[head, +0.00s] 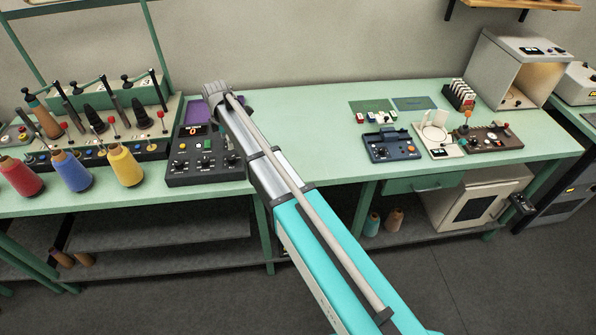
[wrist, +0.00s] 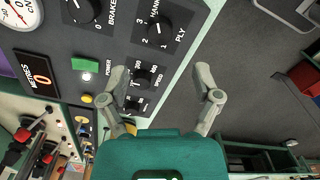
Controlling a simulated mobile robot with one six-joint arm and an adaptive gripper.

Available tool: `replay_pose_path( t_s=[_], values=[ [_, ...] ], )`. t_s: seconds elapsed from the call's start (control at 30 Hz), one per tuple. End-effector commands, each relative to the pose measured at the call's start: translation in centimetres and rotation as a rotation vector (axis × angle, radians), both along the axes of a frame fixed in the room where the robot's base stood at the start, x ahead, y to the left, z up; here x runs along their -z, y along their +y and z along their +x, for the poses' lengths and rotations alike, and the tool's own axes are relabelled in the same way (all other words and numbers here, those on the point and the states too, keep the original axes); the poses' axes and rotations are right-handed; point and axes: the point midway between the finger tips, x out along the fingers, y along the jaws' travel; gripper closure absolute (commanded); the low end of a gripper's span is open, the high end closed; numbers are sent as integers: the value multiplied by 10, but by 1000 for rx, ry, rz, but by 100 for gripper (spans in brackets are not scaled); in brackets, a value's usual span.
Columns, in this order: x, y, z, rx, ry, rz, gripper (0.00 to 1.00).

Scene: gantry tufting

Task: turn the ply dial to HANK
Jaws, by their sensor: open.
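The ply dial (wrist: 153,26) is a black knob at the top of the wrist view, with 1, 2, 3 and HANK printed around it. I cannot tell for sure which mark its pointer faces. It sits on a dark grey control panel (wrist: 45,42), which also shows in the head view (head: 206,180). My gripper (wrist: 159,76) is open and empty, its fingers wide apart. In the wrist view the dial lies ahead of the gap between the fingertips, apart from both. In the head view the arm hides the gripper's fingers.
A brakes knob (wrist: 82,10), a speed knob (wrist: 141,77), a green power button (wrist: 85,64) and a red-digit metres display (wrist: 37,76) share the panel. Red, blue and yellow yarn cones (head: 124,165) stand left of it.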

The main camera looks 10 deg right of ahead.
Motion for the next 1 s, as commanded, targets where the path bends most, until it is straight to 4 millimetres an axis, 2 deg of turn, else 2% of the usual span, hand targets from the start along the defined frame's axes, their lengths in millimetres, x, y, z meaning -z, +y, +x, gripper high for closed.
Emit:
replay_pose_path(
  t_s=[0.03, 0.4, 0.8, 0.83, 1.0],
  values=[
    [-9, 0, 0, 0, 0, 0, 19],
    [-40, 0, 0, 0, 0, 0, 19],
    [-65, 0, 0, 1, 0, 0, 19],
    [-58, -5, -3, 18, 0, 0, 19],
    [-50, -21, -11, 100, 0, 0, 19]
  ],
)
